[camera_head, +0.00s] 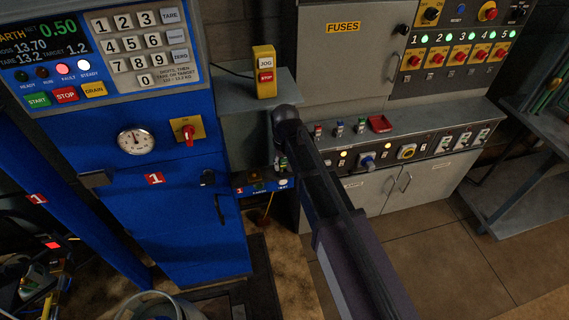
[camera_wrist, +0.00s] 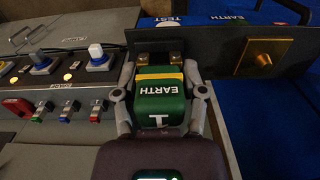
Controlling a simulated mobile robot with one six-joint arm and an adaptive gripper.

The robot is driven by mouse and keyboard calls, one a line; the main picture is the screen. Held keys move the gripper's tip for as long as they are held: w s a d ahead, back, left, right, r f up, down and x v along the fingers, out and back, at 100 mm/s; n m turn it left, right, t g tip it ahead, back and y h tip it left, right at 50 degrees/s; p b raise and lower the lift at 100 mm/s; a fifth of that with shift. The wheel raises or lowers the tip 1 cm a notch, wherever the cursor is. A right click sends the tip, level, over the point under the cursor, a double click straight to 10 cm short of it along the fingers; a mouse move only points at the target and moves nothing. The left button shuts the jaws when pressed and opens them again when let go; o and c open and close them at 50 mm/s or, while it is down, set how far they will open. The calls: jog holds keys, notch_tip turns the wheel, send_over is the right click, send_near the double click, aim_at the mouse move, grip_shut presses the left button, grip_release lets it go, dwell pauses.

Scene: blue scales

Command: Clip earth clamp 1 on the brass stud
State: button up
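Earth clamp 1 (camera_wrist: 159,106) is a green block with a yellow band, white EARTH lettering and two copper-coloured jaws at its far end. My gripper (camera_wrist: 159,80) has one finger on each side of it and appears shut on it. The brass stud (camera_wrist: 262,59) stands on a square brass plate to the right of the clamp, on a dark panel. The clamp is apart from the stud; its jaws are close to the panel's left part, and I cannot tell if they touch it. In the head view my gripper (camera_head: 281,160) is small and partly hidden by my arm.
A blue ledge (camera_wrist: 215,20) with TEST and EARTH labels runs above the panel. Left of the clamp is a console with knobs (camera_wrist: 96,56) and small coloured switches (camera_wrist: 70,110). In the head view, a blue scale cabinet (camera_head: 180,220) stands left, with a red fault lamp (camera_head: 65,69) lit.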

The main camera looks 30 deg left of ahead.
grip_shut()
jog(key=shift+r, duration=0.2)
jog(key=shift+r+p, duration=0.4)
jog(key=shift+p, duration=0.2)
jog(key=shift+r+p, duration=0.7)
jog(key=shift+r+p, duration=1.7)
jog(key=shift+f, duration=0.1)
jog(key=shift+s, duration=0.15)
